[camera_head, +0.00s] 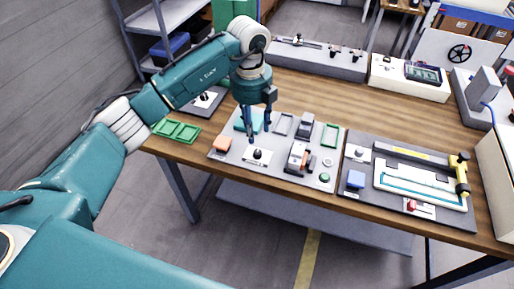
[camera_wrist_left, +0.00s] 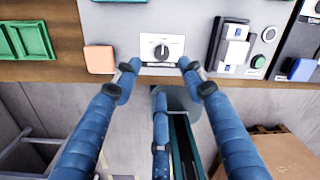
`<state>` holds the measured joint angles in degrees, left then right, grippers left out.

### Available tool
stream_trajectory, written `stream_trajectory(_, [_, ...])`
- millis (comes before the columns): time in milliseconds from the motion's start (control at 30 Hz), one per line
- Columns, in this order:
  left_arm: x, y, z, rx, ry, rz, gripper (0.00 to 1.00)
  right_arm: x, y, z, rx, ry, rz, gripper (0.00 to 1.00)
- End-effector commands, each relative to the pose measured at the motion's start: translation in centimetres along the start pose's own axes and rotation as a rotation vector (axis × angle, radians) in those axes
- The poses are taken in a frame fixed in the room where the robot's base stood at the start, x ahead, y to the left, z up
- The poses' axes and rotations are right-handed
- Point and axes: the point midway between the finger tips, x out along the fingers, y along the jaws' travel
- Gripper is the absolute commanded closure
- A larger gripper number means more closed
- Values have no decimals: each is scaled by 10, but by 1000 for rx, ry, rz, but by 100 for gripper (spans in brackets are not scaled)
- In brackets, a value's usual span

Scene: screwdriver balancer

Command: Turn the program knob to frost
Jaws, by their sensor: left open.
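The program knob (camera_head: 257,154) is a small black dial on a white plate near the front edge of a grey panel (camera_head: 228,152). In the left wrist view the knob (camera_wrist_left: 162,51) has a light pointer line that looks roughly upright; the marks around it are too small to read. My left gripper (camera_head: 257,132) is open above the panel, its fingers pointing down just behind the knob in the head view. In the left wrist view its blue fingers (camera_wrist_left: 160,70) are spread to either side of the knob's plate, with nothing between them. My right gripper is not in view.
Beside the knob are an orange block (camera_head: 222,144), a black-and-white device (camera_head: 298,157) and a green button (camera_head: 324,177). Green trays (camera_head: 177,131) lie at left. A second dark panel (camera_head: 352,205) with a yellow-handled tool is at right.

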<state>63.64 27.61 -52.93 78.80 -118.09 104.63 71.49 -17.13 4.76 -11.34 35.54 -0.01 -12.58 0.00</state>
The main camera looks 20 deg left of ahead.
Motion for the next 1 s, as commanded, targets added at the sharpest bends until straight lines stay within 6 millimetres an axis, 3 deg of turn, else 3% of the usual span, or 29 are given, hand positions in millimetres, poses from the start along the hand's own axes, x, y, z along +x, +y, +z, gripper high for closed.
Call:
stream_trajectory(500, [87, -2, -3, 3, 6, -4, 59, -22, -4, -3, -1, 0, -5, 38])
stream_trajectory(700, [100, -2, -2, 6, 4, -5, 59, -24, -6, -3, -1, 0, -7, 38])
stream_trajectory(933, [101, -2, -2, 6, 4, -5, 59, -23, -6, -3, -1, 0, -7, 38])
stream_trajectory(967, [101, -2, -2, 6, 4, -5, 61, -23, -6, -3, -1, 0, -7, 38])
stream_trajectory(1000, [101, -2, -2, 6, 4, -5, 69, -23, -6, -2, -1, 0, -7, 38])
